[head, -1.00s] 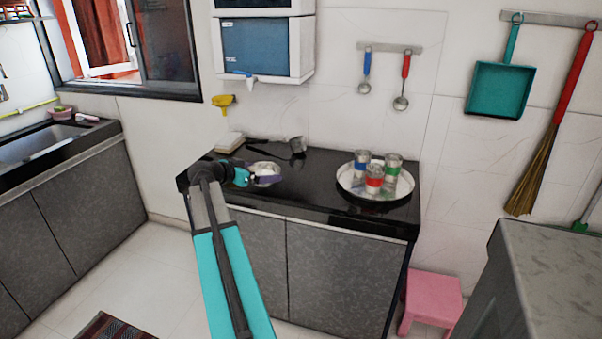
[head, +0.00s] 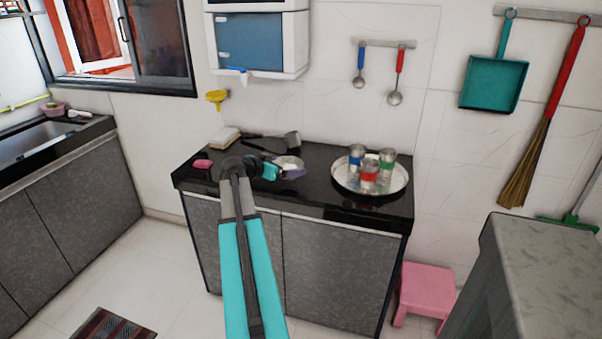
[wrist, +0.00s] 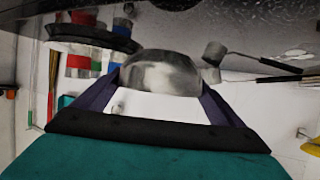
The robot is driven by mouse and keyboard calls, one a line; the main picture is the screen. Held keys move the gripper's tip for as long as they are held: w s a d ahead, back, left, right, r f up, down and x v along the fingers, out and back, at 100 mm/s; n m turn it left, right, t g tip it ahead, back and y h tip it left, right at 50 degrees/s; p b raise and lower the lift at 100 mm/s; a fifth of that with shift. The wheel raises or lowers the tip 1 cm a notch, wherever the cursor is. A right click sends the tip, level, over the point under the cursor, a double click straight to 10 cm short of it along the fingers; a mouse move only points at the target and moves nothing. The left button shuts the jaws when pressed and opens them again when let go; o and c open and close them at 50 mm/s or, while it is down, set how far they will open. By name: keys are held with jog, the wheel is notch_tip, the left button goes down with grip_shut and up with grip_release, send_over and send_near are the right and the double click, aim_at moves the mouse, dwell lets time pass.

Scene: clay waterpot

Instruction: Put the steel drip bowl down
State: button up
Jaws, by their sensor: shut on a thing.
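The steel drip bowl (head: 290,161) is a small shiny round bowl over the black counter. It fills the middle of the wrist view (wrist: 160,72), between two purple fingers. My gripper (head: 284,171) is shut on it; in the wrist view the fingers (wrist: 160,88) sit at the bowl's two sides. The counter shows at the top of the wrist view, beyond the bowl's rounded underside. I cannot tell whether the bowl touches the counter.
A round steel tray (head: 341,188) with 3 banded tumblers (head: 369,177) stands to the right. A long-handled steel pot (head: 292,140) lies behind the bowl. A pink item (head: 203,164) and a white block (head: 225,134) are to the left. The front counter strip is bare.

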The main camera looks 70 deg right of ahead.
aim_at(301, 166)
jog(key=s+d, duration=0.2)
jog(key=s, duration=0.1)
jog(key=s+d, duration=0.1)
jog(key=shift+s+d+f+p, duration=0.15)
jog(key=shift+s+f+p, duration=0.1)
jog(key=shift+s+p, duration=0.15)
jog(key=shift+w, duration=0.1)
jog(key=shift+f, duration=0.1)
jog(key=shift+f+p, duration=0.3)
jog(key=shift+f, duration=1.35)
jog(key=shift+f, duration=0.15)
jog(key=o, duration=0.8)
jog(key=shift+r, duration=0.2)
jog(key=b+v, duration=0.1)
jog(key=v, duration=1.1)
jog(key=shift+f, duration=0.1)
